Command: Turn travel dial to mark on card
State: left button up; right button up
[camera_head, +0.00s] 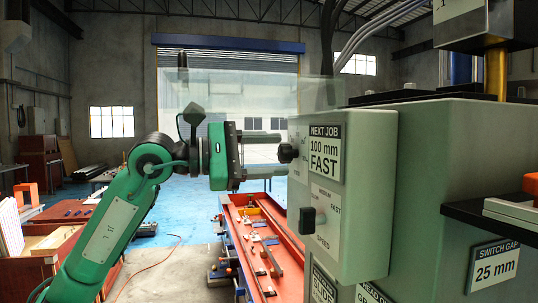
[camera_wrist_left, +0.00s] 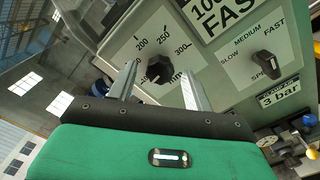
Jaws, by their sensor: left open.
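The black travel dial (camera_head: 287,153) sticks out of the left face of the pale green control box. In the left wrist view the dial (camera_wrist_left: 160,69) sits on a scale where 200, 250, 300 and mm can be read; its pointer is unclear. The card (camera_head: 325,153) reads NEXT JOB, 100 mm, FAST, and its lower part shows in the left wrist view (camera_wrist_left: 228,14). My left gripper (camera_head: 281,155) is open and faces the dial, one finger on either side of it in the wrist view. I cannot tell whether they touch. Part of the scale is hidden by the gripper.
A speed knob (camera_head: 308,219) with slow, medium and fast marks sits below on the same box; it also shows in the wrist view (camera_wrist_left: 266,62). A red tray (camera_head: 240,220) with tools runs below. A 25 mm switch gap card (camera_head: 494,267) is at right.

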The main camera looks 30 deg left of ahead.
pick_arm(q)
jog(key=shift+s+a+f, duration=0.15)
jog(key=shift+s+a, duration=0.1)
jog(key=b+v, duration=0.3)
jog(key=v, duration=0.2)
jog(key=shift+s, duration=0.15)
